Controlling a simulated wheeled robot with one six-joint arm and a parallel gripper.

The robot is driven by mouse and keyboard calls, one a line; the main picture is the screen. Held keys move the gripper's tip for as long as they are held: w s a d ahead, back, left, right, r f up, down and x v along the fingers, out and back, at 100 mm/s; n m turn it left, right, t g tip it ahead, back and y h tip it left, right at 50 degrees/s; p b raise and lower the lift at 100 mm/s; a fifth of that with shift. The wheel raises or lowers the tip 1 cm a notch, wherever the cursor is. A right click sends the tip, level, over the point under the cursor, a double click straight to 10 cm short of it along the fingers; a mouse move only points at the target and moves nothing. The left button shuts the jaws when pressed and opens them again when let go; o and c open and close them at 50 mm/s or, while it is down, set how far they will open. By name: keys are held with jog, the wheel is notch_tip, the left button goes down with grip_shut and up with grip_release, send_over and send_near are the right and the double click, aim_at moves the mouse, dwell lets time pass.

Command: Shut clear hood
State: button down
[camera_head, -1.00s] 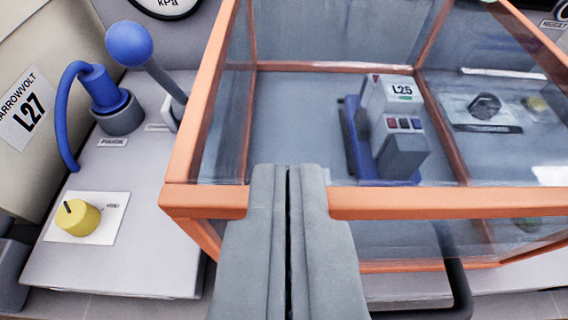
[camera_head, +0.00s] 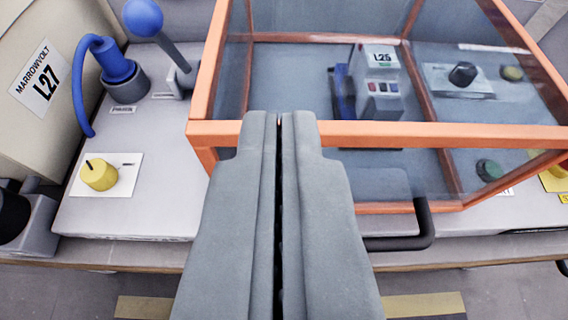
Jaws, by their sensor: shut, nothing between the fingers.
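The clear hood (camera_head: 450,134) is a see-through box with orange edges, standing over a grey panel right of centre. A dark handle bar (camera_head: 425,225) shows at its lower front, partly behind my gripper. My gripper (camera_head: 279,116) is shut and empty. Its tips overlap the hood's front top edge in the picture, left of the middle; I cannot tell whether they touch it. Inside the hood, a grey and blue unit marked L25 (camera_head: 380,85) and a black knob (camera_head: 463,74) show through the clear walls.
Left of the hood are a blue ball-topped lever (camera_head: 143,18), a blue hose plug (camera_head: 113,62) and a yellow knob (camera_head: 99,175). A beige box marked L27 (camera_head: 40,78) stands at far left. Floor (camera_head: 60,290) shows below the bench edge.

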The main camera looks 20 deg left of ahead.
jog(key=s+d+f, duration=0.2)
jog(key=s, duration=0.4)
jog(key=shift+d+f, duration=0.15)
jog(key=shift+d, duration=0.05)
jog(key=s+a+r+m+t+h, duration=0.2)
jog(key=a+r+m+t+h, duration=0.2)
jog(key=a+r, duration=0.5)
jog(key=shift+s+a+r+m+t+h, duration=0.15)
jog(key=shift+r+m+t+h, duration=0.25)
jog(key=shift+r, duration=0.35)
dwell(2.0)
